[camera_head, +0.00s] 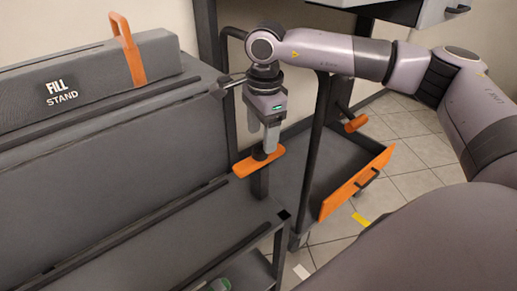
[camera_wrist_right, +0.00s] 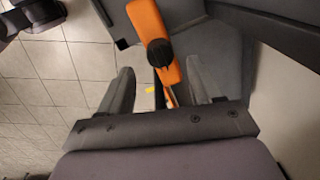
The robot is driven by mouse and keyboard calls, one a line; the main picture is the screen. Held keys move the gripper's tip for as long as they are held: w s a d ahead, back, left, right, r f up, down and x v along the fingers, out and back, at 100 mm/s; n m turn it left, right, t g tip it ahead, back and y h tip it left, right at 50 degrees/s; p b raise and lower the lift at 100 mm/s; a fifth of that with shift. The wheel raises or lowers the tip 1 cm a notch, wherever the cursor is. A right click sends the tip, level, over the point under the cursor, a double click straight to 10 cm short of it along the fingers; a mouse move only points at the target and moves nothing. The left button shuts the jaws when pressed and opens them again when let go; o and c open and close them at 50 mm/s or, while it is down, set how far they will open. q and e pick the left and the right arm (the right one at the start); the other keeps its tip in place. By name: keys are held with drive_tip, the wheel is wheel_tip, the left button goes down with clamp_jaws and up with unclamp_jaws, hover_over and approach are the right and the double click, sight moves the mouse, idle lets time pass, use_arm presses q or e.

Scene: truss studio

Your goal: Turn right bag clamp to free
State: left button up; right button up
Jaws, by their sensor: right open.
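The right bag clamp is an orange bar (camera_head: 268,160) with a dark round knob at its middle, on a dark post at the right end of the grey fill stand (camera_head: 100,150). My right gripper (camera_head: 271,145) points down just over the bar in the head view and hides part of it. In the right wrist view, the orange bar (camera_wrist_right: 147,18) and its dark knob (camera_wrist_right: 159,52) lie between and ahead of the two spread fingers of my right gripper (camera_wrist_right: 160,68). I cannot tell whether a finger touches the bar. My left gripper is not in view.
A dark tray with an orange front (camera_head: 357,183) sits right of the clamp, beside a dark upright post (camera_head: 318,140). An orange strap handle (camera_head: 128,48) stands on the fill stand. Tiled floor (camera_head: 425,150) lies beyond. A lower shelf is under the stand.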

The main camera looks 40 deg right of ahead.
sight(261, 145)
wheel_tip(261, 145, down, 4)
drive_tip(key=shift+w+b, duration=0.15)
drive_tip(key=shift+b, duration=0.3)
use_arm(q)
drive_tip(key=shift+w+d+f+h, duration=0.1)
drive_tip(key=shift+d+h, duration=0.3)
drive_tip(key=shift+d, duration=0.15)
use_arm(e)
clamp_jaws()
